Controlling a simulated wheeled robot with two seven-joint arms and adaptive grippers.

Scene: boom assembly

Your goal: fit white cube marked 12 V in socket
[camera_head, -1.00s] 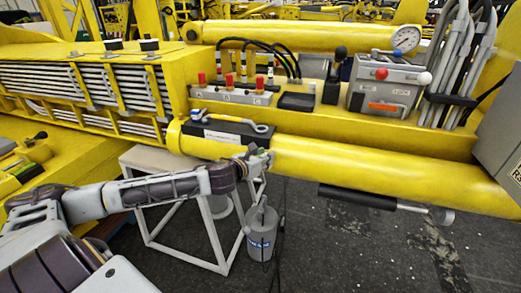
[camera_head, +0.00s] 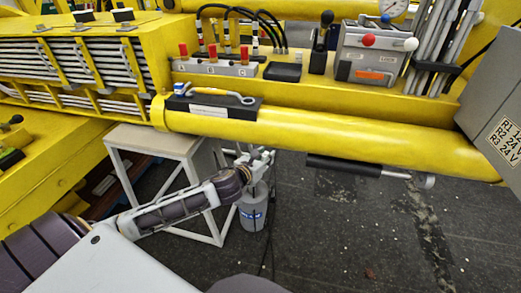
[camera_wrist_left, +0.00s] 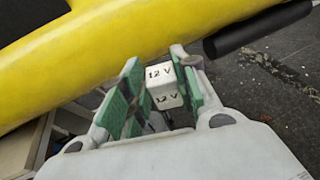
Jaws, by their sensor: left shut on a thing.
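The white cube (camera_wrist_left: 164,84) marked 12 V is between the green-padded fingers of my left gripper (camera_wrist_left: 158,66) in the left wrist view. Its top and one side both read "12 V". The gripper is shut on it. In the head view my left gripper (camera_head: 258,160) is just below the thick yellow cylinder (camera_head: 330,135), and the cube cannot be made out there. I cannot make out a socket in either view. My right gripper is not in view.
A grey box (camera_head: 492,120) labelled R1, R2 and R3 with voltages stands at the right edge. A black-handled rod (camera_head: 343,166) is below the cylinder. A white stand (camera_head: 160,142) and grey canister (camera_head: 252,212) are near my left arm. Open floor lies to the right.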

